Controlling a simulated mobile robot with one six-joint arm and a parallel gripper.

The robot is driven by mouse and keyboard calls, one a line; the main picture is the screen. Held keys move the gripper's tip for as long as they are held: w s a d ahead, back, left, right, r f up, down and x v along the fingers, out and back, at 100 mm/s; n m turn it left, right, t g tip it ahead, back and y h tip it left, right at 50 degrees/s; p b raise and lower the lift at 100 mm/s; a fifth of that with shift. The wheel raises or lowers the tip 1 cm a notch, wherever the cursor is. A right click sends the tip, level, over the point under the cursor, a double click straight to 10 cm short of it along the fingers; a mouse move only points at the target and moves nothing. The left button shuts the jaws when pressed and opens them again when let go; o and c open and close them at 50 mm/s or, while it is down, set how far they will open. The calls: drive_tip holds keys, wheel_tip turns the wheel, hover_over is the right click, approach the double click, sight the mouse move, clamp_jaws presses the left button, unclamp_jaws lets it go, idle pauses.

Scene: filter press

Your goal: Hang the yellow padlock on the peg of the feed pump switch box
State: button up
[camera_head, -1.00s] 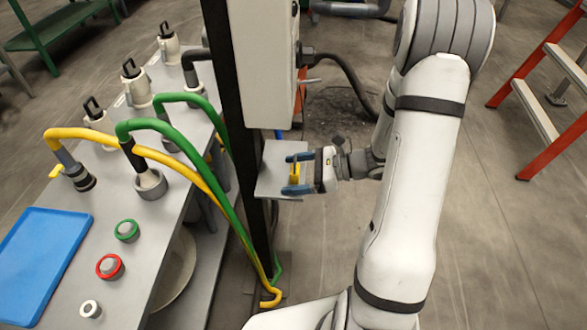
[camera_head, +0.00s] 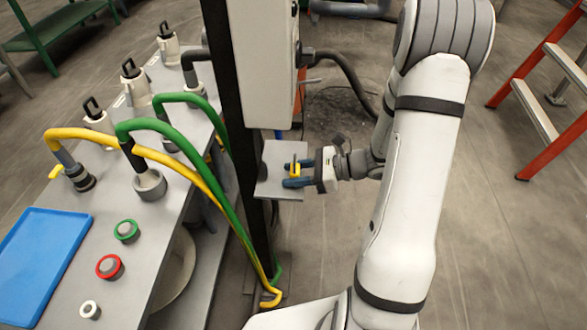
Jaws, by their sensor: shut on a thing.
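The small yellow padlock (camera_head: 294,169) is at the grey shelf plate (camera_head: 266,184) on the black post, below the switch box. My gripper (camera_head: 296,174) reaches in from the right, with its blue fingers shut on the padlock. I cannot tell whether the padlock still touches the plate. The pale switch box (camera_head: 268,60) is on the post above, seen from its side. A thin metal rod (camera_head: 312,80) sticks out to the right beside its orange-edged front; it may be the peg. The box front is mostly hidden.
A dark cable (camera_head: 345,68) loops out right of the box, above my gripper. Green and yellow hoses (camera_head: 215,190) run left of the post (camera_head: 222,80). The grey bench (camera_head: 60,195) with a blue tray (camera_head: 38,262) is at left. A red ladder (camera_head: 545,95) stands at right.

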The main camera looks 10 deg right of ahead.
drive_tip(key=shift+d+r, duration=0.1)
drive_tip(key=shift+s+d+r+p, duration=0.15)
drive_tip(key=shift+d+r+p, duration=0.3)
drive_tip(key=shift+d+p, duration=0.1)
drive_tip(key=d+r+p, duration=0.1)
drive_tip(key=s+d+r+p, duration=0.1)
drive_tip(key=d, duration=0.1)
drive_tip(key=d+r+p, duration=0.1)
drive_tip(key=shift+s+d, duration=0.25)
drive_tip(key=shift+s, duration=0.05)
drive_tip(key=shift+f, duration=0.1)
idle(0.5)
